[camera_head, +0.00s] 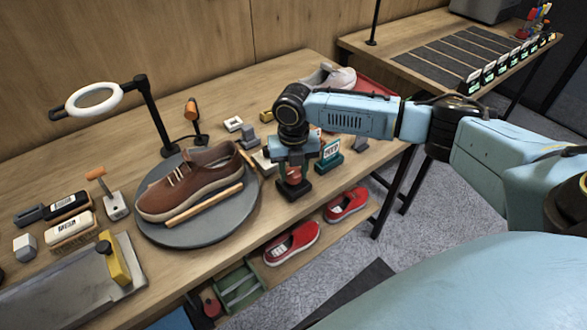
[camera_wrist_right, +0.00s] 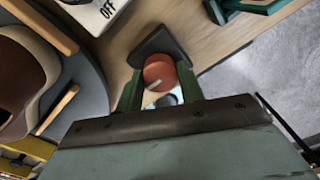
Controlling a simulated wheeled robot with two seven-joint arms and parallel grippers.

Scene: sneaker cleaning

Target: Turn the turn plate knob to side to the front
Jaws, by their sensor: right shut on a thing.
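The turn plate knob is a round red-orange knob with a pale pointer mark, seen in the right wrist view (camera_wrist_right: 158,70). It sits on a dark base (camera_head: 294,191), which stands near the table's front edge, right of the turn plate. My right gripper (camera_head: 293,169) points down over it, and its green fingers are shut on the knob, one on each side. In the head view the gripper hides most of the knob. The turn plate (camera_head: 215,232) is a grey disc carrying a brown shoe (camera_head: 190,180) and a wooden stick (camera_head: 205,205). My left gripper is not in view.
A small green-framed sign (camera_head: 330,152) stands close right of the gripper. A white block marked OFF (camera_wrist_right: 98,12) lies near the knob base. A ring lamp (camera_head: 93,100) and brushes (camera_head: 72,228) are at left. Red shoes (camera_head: 292,243) rest on the lower shelf.

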